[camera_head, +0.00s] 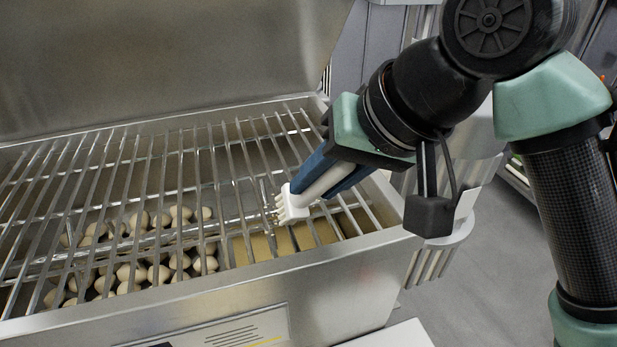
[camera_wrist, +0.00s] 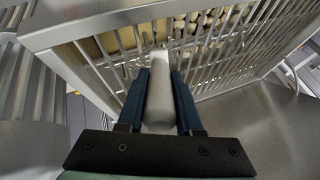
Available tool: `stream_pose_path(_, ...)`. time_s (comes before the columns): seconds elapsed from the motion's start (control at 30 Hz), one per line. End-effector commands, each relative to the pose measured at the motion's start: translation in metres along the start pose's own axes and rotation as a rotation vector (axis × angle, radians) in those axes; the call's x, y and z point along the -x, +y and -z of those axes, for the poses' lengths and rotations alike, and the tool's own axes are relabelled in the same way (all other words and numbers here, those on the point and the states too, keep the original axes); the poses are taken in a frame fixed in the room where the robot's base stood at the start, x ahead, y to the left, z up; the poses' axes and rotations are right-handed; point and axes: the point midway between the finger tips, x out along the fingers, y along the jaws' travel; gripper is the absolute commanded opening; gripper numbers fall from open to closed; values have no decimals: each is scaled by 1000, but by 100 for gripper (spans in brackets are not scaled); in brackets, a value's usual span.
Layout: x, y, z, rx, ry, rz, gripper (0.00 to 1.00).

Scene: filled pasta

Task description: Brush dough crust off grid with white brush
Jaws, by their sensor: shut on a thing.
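My gripper (camera_head: 312,183) is shut on the handle of the white brush (camera_head: 292,205), between its blue fingers. In the wrist view the white brush (camera_wrist: 160,92) lies between the two fingers of my gripper (camera_wrist: 160,85) and points forward over the bars. In the head view the brush head is at the right part of the metal grid (camera_head: 150,165), tilted down to the left. Its bristles are at the bars; whether they touch is hard to tell. Small brownish bits, likely dough crust (camera_head: 270,212), show on the bars just left of the bristles.
Several pale dough pieces (camera_head: 130,270) lie below the grid on the left. A tan surface (camera_head: 255,247) shows below the bars near the brush. The steel machine's rim (camera_head: 215,290) runs along the front, and a raised steel lid (camera_head: 150,60) stands behind.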

Motion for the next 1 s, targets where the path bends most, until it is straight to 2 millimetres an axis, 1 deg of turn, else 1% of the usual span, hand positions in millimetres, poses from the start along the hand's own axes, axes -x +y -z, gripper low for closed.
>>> stream_pose_path(0.3, 8, 25, 7, -3, 0, 1, 0)
stream_pose_path(0.57, 9, 34, 9, -2, 0, 0, 0)
stream_pose_path(0.83, 15, 56, 15, -2, 0, 1, 0)
stream_pose_path(1.0, 18, 66, 17, -1, -1, 0, 0)
